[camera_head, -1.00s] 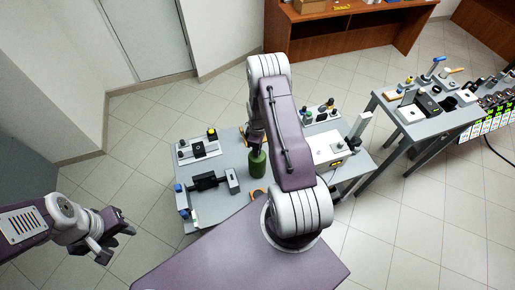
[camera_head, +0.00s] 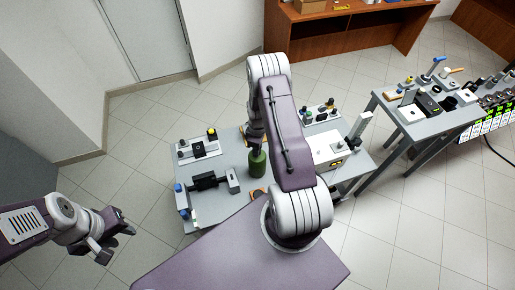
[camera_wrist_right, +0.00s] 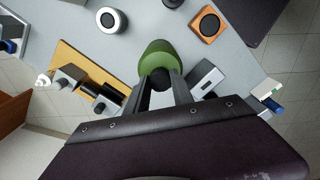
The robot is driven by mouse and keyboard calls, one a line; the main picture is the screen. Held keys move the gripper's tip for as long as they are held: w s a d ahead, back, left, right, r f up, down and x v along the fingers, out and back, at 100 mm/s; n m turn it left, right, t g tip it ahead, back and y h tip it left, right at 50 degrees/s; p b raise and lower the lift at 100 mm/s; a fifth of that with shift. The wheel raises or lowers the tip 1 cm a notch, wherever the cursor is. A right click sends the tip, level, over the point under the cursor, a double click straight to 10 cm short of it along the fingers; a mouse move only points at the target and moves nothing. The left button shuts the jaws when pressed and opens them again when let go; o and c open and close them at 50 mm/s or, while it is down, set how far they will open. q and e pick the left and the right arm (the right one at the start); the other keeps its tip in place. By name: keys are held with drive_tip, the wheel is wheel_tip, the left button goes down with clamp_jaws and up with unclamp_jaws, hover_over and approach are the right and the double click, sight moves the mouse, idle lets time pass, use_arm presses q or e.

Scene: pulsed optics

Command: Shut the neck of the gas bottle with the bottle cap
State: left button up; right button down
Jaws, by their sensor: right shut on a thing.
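The green gas bottle (camera_head: 257,165) stands upright on the grey table, below my right gripper (camera_head: 254,141). In the right wrist view the bottle (camera_wrist_right: 158,50) lies just beyond the fingertips of my right gripper (camera_wrist_right: 161,84). That gripper is shut on a dark round piece, which looks like the bottle cap (camera_wrist_right: 160,79), in line with the bottle's top. The bottle's neck is hidden, so I cannot tell whether the cap touches it. My left gripper (camera_head: 118,244) is open and empty, away from the table at the left.
In the right wrist view an orange block (camera_wrist_right: 208,24) and a white ring-topped cylinder (camera_wrist_right: 111,19) stand near the bottle.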

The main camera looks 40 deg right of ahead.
drive_tip(key=m, duration=0.4)
drive_tip(key=shift+m, duration=0.4)
drive_tip(key=m, duration=0.3)
drive_tip(key=shift+f, duration=0.1)
drive_tip(key=shift+m, duration=0.9)
drive_tip(key=m, duration=0.3)
drive_tip(key=shift+m, duration=0.3)
drive_tip(key=shift+w+m, duration=0.1)
drive_tip(key=shift+m, duration=0.5)
